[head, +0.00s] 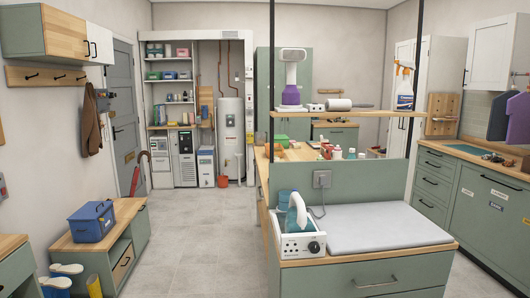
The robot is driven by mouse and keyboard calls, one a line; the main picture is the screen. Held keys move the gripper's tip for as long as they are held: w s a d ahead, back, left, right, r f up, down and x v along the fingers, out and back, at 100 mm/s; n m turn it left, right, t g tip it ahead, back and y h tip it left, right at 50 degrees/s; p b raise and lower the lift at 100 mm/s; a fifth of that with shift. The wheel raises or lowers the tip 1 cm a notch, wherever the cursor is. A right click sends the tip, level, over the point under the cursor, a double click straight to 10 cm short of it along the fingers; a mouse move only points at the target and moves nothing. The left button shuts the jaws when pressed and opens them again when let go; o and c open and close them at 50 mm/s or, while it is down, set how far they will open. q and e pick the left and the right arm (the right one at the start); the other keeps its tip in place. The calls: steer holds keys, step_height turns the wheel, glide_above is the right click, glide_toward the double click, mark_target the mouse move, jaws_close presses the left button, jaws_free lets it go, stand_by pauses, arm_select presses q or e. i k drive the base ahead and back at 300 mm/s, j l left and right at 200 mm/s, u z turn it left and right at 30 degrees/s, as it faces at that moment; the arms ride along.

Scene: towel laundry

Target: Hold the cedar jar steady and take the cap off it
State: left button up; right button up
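I cannot pick out the cedar jar or its cap in the head view. Several small bottles and containers (337,153) stand on the wooden counter behind the green panel, too small and partly hidden to identify. Neither my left gripper nor my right gripper is in view.
A green island with a grey pad (385,228) and a white appliance (299,243) stands ahead right. A blue box (92,222) sits on the left bench (122,238). Boots (62,277) stand at lower left. Right-hand cabinets (482,205) line the wall. The tiled floor (195,240) between is clear.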

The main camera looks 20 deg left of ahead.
mark_target(278, 156)
steer(key=i+j, duration=0.35)
steer(key=i, duration=0.15)
steer(key=i+j+u, duration=0.15)
steer(key=i+j, duration=0.5)
steer(key=i, duration=0.3)
steer(key=i+j+u, duration=0.15)
steer(key=i+j, duration=0.15)
steer(key=i, duration=0.2)
steer(key=k+z, duration=0.25)
steer(key=k+l+z, duration=0.25)
steer(key=k, duration=0.15)
steer(key=i+j+z, duration=0.15)
steer(key=j+z, duration=0.15)
steer(key=z, duration=0.15)
steer(key=i+j+z, duration=0.15)
steer(key=j+z, duration=0.2)
steer(key=z, duration=0.15)
steer(key=j+z, duration=0.45)
steer(key=i+l, duration=0.05)
